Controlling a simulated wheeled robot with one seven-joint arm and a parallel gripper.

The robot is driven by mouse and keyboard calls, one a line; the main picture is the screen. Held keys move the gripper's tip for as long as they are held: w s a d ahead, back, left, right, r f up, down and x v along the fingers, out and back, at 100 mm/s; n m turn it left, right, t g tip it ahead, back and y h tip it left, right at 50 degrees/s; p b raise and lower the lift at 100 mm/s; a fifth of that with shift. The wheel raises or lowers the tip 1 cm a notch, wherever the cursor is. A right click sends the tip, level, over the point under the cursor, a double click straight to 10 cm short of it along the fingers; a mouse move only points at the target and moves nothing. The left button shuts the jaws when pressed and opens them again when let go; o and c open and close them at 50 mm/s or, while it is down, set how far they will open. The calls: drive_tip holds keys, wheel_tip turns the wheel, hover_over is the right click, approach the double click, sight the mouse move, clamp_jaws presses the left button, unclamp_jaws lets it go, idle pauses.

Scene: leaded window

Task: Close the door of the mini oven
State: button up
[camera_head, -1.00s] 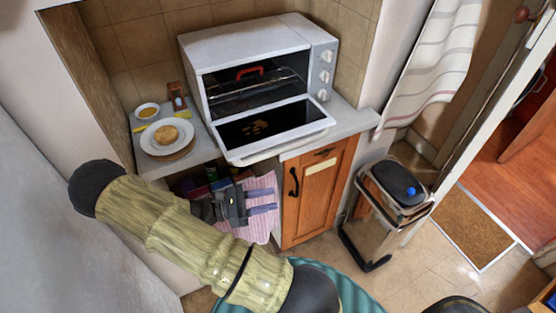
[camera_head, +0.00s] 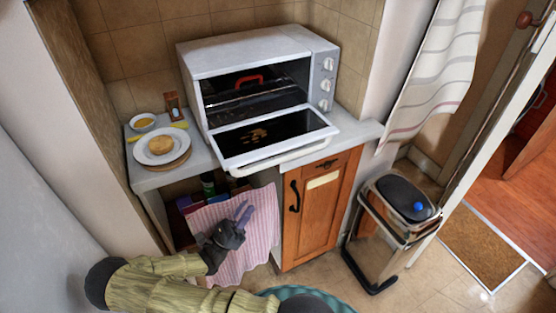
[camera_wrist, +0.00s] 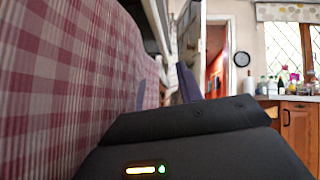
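The white mini oven (camera_head: 235,58) stands on the worktop against the tiled wall. Its door (camera_head: 285,126) is open, folded down in front of the oven mouth, with a pale handle bar (camera_head: 275,158) along its front edge. A rack and a red item show inside. The gripper looks clear of the door.
The pink checked cloth (camera_head: 262,233) hangs beside my gripper and fills the left of the wrist view. A plate with food (camera_head: 162,146) and a small bowl (camera_head: 143,122) stand left of the oven. A wooden cupboard (camera_head: 318,215) and a bin (camera_head: 395,220) are to the right.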

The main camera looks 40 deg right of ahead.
sight(278, 158)
drive_tip(key=p+x, duration=0.3)
drive_tip(key=x, duration=1.4)
drive_tip(key=shift+d, duration=0.1)
drive_tip(key=shift+c, duration=0.5)
clamp_jaws()
